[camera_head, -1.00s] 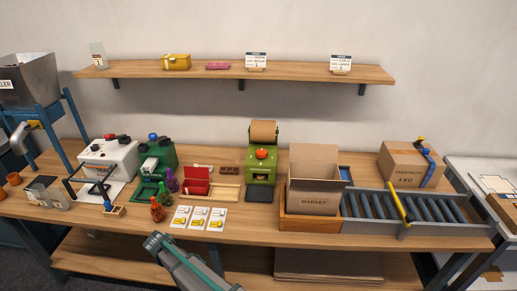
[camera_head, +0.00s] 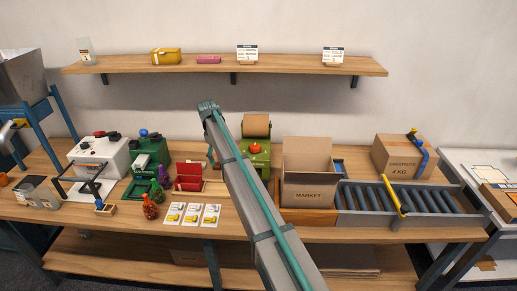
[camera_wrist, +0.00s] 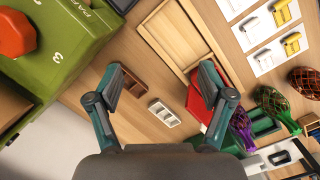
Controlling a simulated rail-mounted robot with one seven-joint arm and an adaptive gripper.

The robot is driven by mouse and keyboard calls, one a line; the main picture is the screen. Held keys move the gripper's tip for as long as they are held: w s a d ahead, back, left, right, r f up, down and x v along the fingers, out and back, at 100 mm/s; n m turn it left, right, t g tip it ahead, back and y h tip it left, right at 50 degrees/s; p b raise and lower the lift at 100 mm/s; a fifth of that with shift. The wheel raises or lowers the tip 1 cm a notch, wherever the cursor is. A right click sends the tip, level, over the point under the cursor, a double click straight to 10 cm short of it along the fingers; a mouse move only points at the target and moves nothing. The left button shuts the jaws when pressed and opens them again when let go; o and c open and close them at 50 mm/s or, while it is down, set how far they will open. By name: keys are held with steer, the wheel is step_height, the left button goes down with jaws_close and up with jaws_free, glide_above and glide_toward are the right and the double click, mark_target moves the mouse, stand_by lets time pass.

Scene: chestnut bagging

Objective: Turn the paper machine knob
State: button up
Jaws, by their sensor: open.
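The paper machine (camera_head: 257,158) is a green box with a roll of brown paper (camera_head: 256,126) on top, standing at the back of the bench. Its red-orange knob (camera_head: 255,148) is on the front. In the wrist view the knob (camera_wrist: 14,34) is at the upper left, on a green face with white digits. My gripper (camera_wrist: 162,88) is open and empty in the wrist view, pointing at the bench to the side of the machine, apart from the knob. In the head view my arm hides the machine's lower left part, and the fingers are hardly visible there.
A cardboard MARKET box (camera_head: 308,195) stands right of the machine, with a roller conveyor (camera_head: 415,200) beyond it. Left are a red holder (camera_head: 188,176), a wooden tray (camera_wrist: 177,37), filled net bags (camera_head: 150,206) and printed cards (camera_head: 192,214). A shelf (camera_head: 220,68) hangs above.

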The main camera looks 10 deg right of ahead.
step_height(320, 180, up, 9)
steer(key=m+t+y, duration=0.1)
steer(key=y, duration=0.1)
glide_above(255, 146)
step_height(255, 146, down, 10)
steer(key=p, duration=0.3)
steer(key=shift+w+f, duration=0.1)
steer(key=shift+f, duration=0.05)
steer(key=c, duration=1.2)
steer(key=shift+o, duration=0.2)
